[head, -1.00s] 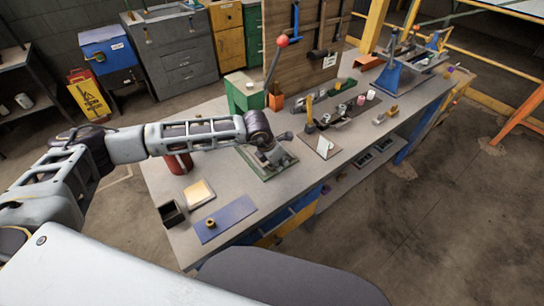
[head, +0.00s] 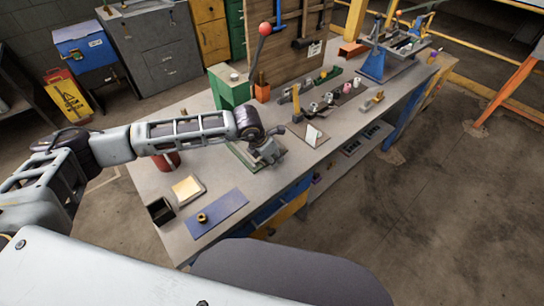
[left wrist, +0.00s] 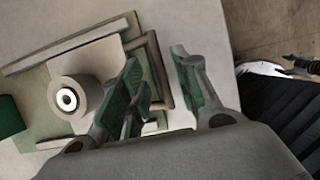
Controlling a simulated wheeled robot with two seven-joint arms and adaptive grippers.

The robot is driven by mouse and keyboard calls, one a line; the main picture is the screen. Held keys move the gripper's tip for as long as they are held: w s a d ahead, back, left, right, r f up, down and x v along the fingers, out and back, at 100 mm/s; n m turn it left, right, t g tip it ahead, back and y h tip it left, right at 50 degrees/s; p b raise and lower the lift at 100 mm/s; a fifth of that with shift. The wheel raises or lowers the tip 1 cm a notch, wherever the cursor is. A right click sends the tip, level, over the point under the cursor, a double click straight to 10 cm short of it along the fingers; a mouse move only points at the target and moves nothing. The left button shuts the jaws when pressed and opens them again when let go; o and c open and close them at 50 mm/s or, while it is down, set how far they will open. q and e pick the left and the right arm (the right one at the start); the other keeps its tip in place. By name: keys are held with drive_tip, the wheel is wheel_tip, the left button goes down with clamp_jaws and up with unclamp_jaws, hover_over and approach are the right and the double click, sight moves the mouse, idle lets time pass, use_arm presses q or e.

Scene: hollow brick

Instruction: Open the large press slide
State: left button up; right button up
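The large press (head: 258,68) has a long lever with a red ball on top; my left arm hides much of its lower part. Its green base (head: 238,155) shows under my left forearm. In the left wrist view, the base (left wrist: 42,142) carries a pale slide plate (left wrist: 60,63) with a round grey cylinder (left wrist: 72,97) and a brownish bar handle (left wrist: 158,65). My left gripper (head: 273,156) is at the base's right edge. In the left wrist view, my left gripper (left wrist: 160,90) is open, with the handle bar between its fingers; contact cannot be told. My right gripper is out of view.
A blue mat (head: 222,216) with a brass ring (head: 202,218), a small black box (head: 160,210) and a yellowish block (head: 188,188) lie at the near end of the bench. A plate with a pale triangle (head: 312,136) lies just right of my gripper.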

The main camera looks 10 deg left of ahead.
use_arm(q)
drive_tip(key=v, duration=1.2)
drive_tip(key=shift+s+f, duration=0.1)
idle(0.6)
